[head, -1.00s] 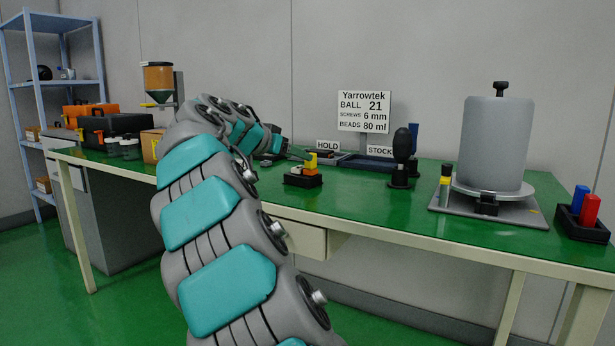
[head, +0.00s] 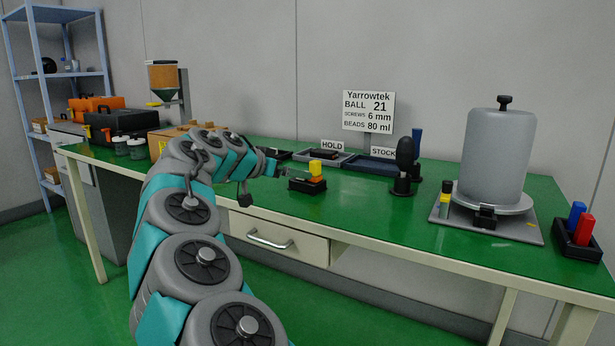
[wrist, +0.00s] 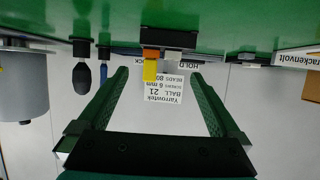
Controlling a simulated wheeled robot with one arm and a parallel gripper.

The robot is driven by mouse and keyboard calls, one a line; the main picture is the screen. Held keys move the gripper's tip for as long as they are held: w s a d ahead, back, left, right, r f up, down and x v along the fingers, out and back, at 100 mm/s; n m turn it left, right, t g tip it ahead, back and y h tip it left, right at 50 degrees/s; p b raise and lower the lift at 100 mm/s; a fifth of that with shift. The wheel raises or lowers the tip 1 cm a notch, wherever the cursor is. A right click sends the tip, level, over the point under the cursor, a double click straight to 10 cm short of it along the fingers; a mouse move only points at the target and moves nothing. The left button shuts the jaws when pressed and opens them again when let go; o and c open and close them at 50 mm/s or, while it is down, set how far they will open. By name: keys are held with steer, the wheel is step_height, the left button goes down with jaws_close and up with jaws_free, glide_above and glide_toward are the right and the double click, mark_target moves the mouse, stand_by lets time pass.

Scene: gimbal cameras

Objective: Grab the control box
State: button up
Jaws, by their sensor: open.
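In the upside-down wrist view the same black box (wrist: 168,40) is near the top centre, with the yellow block (wrist: 150,71) hanging into the space between my fingers. My gripper (wrist: 161,76) is open and empty, its two green fingers spread. The box lies beyond the fingertips, and contact is not visible.
A black stand with a rounded top (head: 404,160) and a grey canister (head: 497,155) are to the right. A black holder with blue and red blocks (head: 575,240) is at far right. HOLD and STOCK trays (head: 372,165) lie behind. Toolboxes (head: 122,122) are left.

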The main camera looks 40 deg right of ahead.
mark_target(305, 182)
steer(key=p+x, duration=0.1)
steer(key=x, duration=0.6)
steer(key=shift+w+d+f, duration=0.15)
steer(key=c, duration=1.4)
